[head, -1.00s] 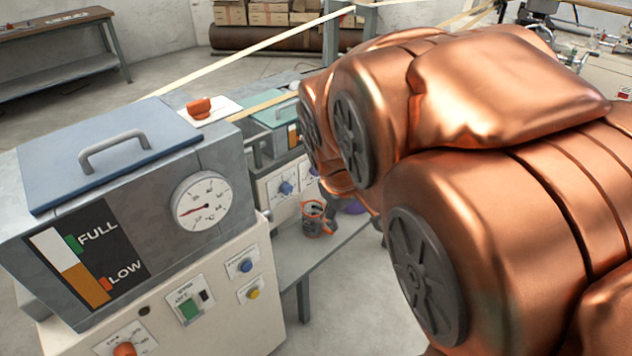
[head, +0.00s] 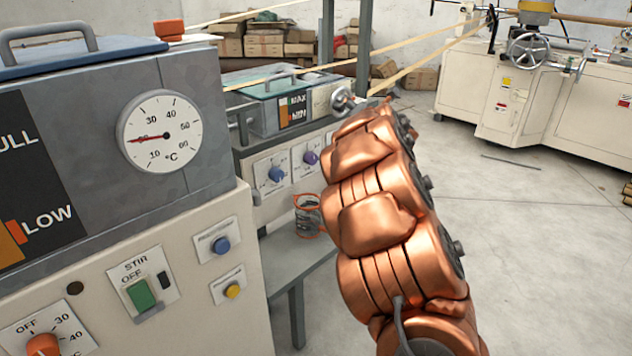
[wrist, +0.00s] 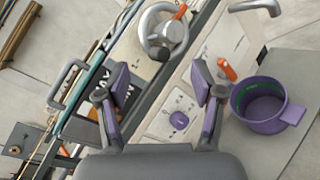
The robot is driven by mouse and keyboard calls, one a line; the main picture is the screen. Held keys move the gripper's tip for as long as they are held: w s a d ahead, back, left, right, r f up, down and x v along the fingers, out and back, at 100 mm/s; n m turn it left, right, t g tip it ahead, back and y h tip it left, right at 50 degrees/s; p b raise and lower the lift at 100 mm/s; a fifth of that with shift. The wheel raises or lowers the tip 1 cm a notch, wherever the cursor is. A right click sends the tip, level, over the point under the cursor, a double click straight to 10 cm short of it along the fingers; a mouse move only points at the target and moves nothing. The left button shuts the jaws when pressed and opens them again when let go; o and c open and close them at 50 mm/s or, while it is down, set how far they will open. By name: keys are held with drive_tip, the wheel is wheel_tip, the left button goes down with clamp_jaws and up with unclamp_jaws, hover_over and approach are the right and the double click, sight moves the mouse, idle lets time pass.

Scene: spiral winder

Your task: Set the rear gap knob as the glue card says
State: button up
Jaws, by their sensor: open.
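A white panel on the rear glue unit carries a blue knob (head: 276,174) and a purple knob (head: 310,157). I cannot read which one is labelled as the rear gap knob. In the wrist view the purple knob (wrist: 179,120) shows on its plate between my fingers, apart from them. My gripper (wrist: 160,85) is open and empty, with purple pads, above the unit. In the head view my gripper is hidden by my arm. I cannot make out a glue card in either view.
A purple cup (wrist: 262,100) stands beside the panel, near the right finger. A handwheel (wrist: 163,32) and an orange lever (wrist: 227,69) are close. An orange-rimmed container (head: 308,215) stands on the bench. The front tank (head: 80,130) has a dial (head: 160,131). Floor is free at right.

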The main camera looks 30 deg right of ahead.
wheel_tip(320, 180, down, 10)
drive_tip(key=w+n+t+y+b, duration=0.1)
drive_tip(key=w+n+y+b, duration=0.1)
drive_tip(key=n+y+b, duration=0.75)
drive_tip(key=n+y, duration=0.1)
drive_tip(key=n, duration=0.2)
approach(314, 160)
drive_tip(key=w, duration=0.2)
drive_tip(key=shift+t+h, duration=0.25)
drive_tip(key=shift+t, duration=0.15)
drive_tip(key=w, duration=0.1)
drive_tip(key=w+a, duration=0.1)
drive_tip(key=w, duration=0.1)
drive_tip(key=shift+w+a+f+b, duration=0.35)
drive_tip(key=shift+w+f, duration=0.05)
drive_tip(key=shift+w+a+r, duration=0.15)
drive_tip(key=shift+w, duration=0.25)
drive_tip(key=shift+x, duration=1.1)
drive_tip(key=shift+c, duration=0.2)
drive_tip(key=c, duration=1.1)
